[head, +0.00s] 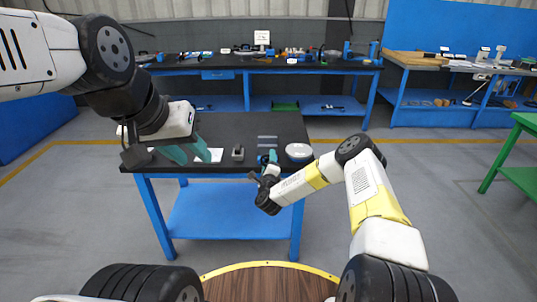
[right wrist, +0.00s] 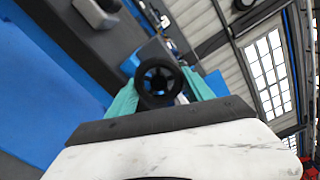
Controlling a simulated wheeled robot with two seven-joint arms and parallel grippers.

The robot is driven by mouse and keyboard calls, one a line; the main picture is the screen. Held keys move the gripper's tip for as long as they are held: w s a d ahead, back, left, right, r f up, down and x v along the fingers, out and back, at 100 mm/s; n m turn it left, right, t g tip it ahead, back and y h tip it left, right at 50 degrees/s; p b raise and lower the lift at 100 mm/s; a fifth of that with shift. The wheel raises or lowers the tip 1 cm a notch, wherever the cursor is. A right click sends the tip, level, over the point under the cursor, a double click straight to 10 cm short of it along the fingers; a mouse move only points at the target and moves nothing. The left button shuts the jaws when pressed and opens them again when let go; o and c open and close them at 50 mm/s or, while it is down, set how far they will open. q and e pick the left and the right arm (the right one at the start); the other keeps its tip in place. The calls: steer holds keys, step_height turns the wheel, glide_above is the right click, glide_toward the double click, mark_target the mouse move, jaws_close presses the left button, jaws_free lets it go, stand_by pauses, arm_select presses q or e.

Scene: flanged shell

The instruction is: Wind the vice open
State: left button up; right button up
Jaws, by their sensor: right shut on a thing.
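The vice shows in the right wrist view as a blue body (right wrist: 150,54) with a round black handwheel (right wrist: 158,83) on its near side. My right gripper (right wrist: 160,92) is shut on the handwheel, with a teal finger on each side of it. In the head view my right gripper (head: 268,168) is at the front right of the dark-topped table, and my own wrist hides most of the vice there. How far the vice jaws are apart cannot be seen. My left gripper (head: 190,152) is open and empty above the table's left part, its teal fingers apart.
On the table (head: 225,127) are a small grey block (head: 238,153), a round white part (head: 299,151), thin grey strips (head: 267,140) and a white sheet (head: 214,155). A dark block (head: 135,156) sits at the left. The table's back middle is clear. A cluttered workbench (head: 225,61) stands behind.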

steer(key=shift+s+a+m, duration=0.1)
steer(key=shift+a+m, duration=0.15)
steer(key=shift+m, duration=0.4)
steer(key=shift+s+a+m, duration=0.1)
steer(key=shift+a+m, duration=0.15)
steer(key=shift+m, duration=0.4)
stand_by(0.6)
steer(key=shift+m, duration=1)
steer(key=shift+w+m, duration=0.1)
steer(key=shift+m, duration=2.4)
steer(key=o, duration=1.3)
steer(key=shift+o, duration=0.2)
steer(key=shift+d, duration=0.15)
